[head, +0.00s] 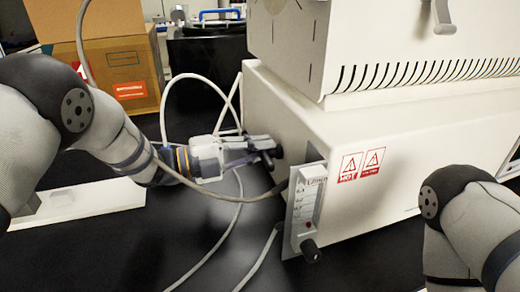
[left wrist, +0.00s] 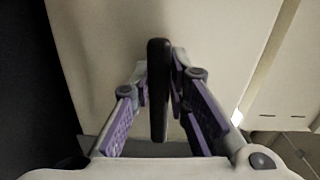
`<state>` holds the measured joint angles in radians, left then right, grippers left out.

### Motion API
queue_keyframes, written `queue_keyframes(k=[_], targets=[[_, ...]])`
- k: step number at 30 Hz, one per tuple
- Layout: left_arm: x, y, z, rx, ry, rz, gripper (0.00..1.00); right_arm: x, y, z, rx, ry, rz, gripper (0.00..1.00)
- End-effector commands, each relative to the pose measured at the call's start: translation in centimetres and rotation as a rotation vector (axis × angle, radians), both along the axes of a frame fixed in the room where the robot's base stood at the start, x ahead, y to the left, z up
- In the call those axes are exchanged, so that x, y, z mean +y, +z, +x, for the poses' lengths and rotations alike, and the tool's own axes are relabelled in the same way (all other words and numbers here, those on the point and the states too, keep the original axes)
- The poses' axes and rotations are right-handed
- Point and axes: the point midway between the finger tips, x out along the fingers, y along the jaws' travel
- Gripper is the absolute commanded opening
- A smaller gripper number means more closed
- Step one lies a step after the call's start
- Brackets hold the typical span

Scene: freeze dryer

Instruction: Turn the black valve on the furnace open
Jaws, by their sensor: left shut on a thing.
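The furnace (head: 400,160) is a large white box filling the middle and right of the head view. The black valve (head: 278,152) is on its left face, largely hidden by my left gripper (head: 262,150). In the left wrist view the valve (left wrist: 158,92) is a long, upright black handle between the purple-padded fingers of my left gripper (left wrist: 160,85). The gripper is shut on the handle. My right arm shows at the lower right of the head view; its gripper is out of frame.
A flow meter panel (head: 306,205) with a black knob (head: 310,250) stands at the furnace's front left corner. Pale hoses (head: 222,235) loop across the black table near my left arm. A cardboard box (head: 115,70) and black container (head: 210,55) are behind.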

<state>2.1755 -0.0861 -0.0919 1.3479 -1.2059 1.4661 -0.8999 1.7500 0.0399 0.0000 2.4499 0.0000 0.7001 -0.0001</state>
Motion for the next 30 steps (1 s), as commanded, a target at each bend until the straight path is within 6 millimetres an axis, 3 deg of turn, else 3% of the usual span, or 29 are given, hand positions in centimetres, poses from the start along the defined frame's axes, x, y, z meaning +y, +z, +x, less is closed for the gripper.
queue_keyframes(k=[23, 24, 26, 30], targets=[[0.04, -0.50, -0.10, -0.084, -0.002, 0.040, 0.00, 0.00, 0.27, 0.27, -0.010, 0.000, 0.000, 0.41], [0.04, -0.50, -0.10, -0.084, -0.002, 0.040, 0.18, 0.00, 0.27, 0.27, -0.010, 0.000, 0.000, 0.41], [0.04, -0.49, -0.10, -0.083, -0.001, 0.038, 0.32, 0.00, 0.27, 0.27, -0.010, 0.000, 0.000, 0.41], [0.02, -0.28, -0.05, -0.086, -0.001, 0.036, 0.35, 0.00, 0.29, 0.29, -0.010, 0.000, 0.000, 0.41]])
